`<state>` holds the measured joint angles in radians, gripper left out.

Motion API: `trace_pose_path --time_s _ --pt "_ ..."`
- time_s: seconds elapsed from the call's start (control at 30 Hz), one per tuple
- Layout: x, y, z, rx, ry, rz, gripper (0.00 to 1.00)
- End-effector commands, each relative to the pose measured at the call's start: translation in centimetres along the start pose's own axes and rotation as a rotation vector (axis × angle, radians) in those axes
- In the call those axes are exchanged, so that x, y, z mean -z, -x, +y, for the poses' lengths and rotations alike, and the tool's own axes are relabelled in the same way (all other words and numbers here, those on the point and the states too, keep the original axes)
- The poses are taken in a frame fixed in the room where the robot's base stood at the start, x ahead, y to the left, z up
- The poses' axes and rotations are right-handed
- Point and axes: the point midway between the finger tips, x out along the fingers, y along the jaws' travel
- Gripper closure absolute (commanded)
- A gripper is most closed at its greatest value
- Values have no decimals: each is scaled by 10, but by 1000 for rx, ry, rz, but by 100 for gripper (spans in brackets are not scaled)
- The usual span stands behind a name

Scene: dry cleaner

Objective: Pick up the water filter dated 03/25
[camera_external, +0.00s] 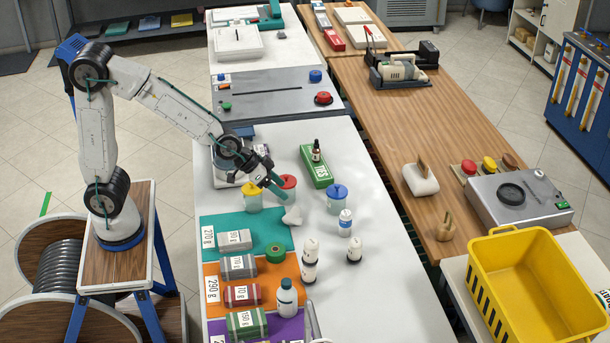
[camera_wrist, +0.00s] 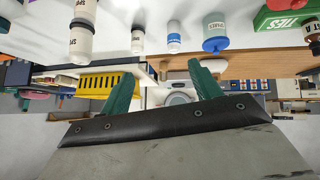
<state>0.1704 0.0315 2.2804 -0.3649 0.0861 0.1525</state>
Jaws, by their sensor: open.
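No label reading 03/25 is legible, so I cannot tell which item is the named filter. Candidates are white cylinders with dark bands: a pair (camera_external: 310,262) near the orange mat and a single one (camera_external: 355,249) to their right. A white cylinder with a blue band (camera_external: 345,223) stands behind them. In the wrist view, upside down, white cylinders (camera_wrist: 82,38) and the blue-banded one (camera_wrist: 174,38) show near the top. My gripper (camera_external: 279,188) is above the white table by the red-lidded jar; its green fingers (camera_wrist: 163,88) are apart, with nothing between them.
Jars with yellow, red (camera_external: 287,187) and blue lids (camera_external: 336,197) stand close to my gripper. A crumpled white piece (camera_external: 292,216) lies nearby. Teal, orange and purple mats hold labelled blocks at the left. A green box (camera_external: 318,165) bears a dark bottle. A yellow crate (camera_external: 484,296) stands right.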

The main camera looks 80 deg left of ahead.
Motion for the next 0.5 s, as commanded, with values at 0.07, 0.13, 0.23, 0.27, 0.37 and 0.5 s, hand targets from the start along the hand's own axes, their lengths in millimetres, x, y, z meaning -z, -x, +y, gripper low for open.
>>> trace_pose_path --time_s 0.07,0.13,0.23,0.27,0.37,0.5 --pt "7 -40 3 21 8 58 37" --pt "14 -72 4 47 17 121 37" --pt "18 -115 3 95 22 210 37" --pt "18 -128 2 112 24 236 37" --pt "14 -164 -2 171 20 319 37" --pt "6 -197 -9 241 7 406 37"
